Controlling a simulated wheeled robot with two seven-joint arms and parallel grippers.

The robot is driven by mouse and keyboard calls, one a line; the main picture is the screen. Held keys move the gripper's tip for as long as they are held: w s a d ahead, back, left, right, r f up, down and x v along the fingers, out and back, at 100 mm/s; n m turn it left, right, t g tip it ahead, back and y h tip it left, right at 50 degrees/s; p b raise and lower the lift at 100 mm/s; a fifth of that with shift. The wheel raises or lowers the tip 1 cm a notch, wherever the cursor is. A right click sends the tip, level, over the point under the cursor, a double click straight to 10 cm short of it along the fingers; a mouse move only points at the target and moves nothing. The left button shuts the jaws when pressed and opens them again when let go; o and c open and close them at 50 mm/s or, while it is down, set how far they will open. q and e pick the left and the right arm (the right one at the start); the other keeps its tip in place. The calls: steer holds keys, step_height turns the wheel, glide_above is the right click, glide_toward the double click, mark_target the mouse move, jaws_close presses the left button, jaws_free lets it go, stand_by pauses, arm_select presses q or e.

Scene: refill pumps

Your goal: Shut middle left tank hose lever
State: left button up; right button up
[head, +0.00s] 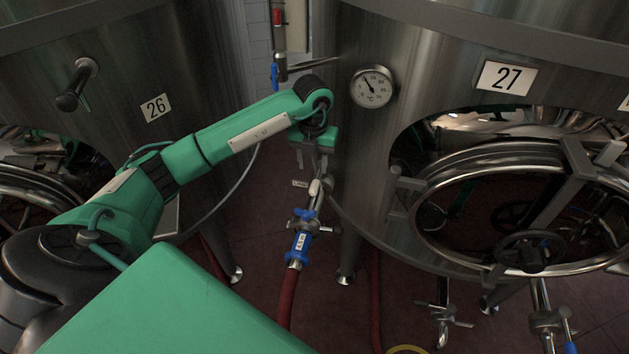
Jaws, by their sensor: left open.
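A hose valve (302,240) with blue parts and a white label hangs between tanks 26 and 27. A blue lever (305,213) shows at its upper end, beside metal fittings. A red hose (287,300) runs down from it to the floor. My left gripper (312,168) is open and points down just above the metal pipe end over this valve. It looks apart from the blue lever, though the exact gap in depth is hard to tell. My right gripper is not in view.
Tank 26 (215,80) stands left and tank 27 (440,60), with a dial gauge (372,87) and open round hatch (520,205), stands right. Another blue lever (274,75) is on the pipe above. Tank legs and another red hose (375,300) stand near the valve.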

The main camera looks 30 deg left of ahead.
arm_select(q)
glide_above(314, 186)
step_height(314, 186, down, 4)
steer(key=shift+w+f, duration=0.1)
steer(key=shift+f, duration=0.05)
step_height(314, 186, down, 4)
steer(key=shift+p, duration=0.55)
steer(key=shift+f, duration=0.2)
steer(key=c, duration=0.7)
jaws_close()
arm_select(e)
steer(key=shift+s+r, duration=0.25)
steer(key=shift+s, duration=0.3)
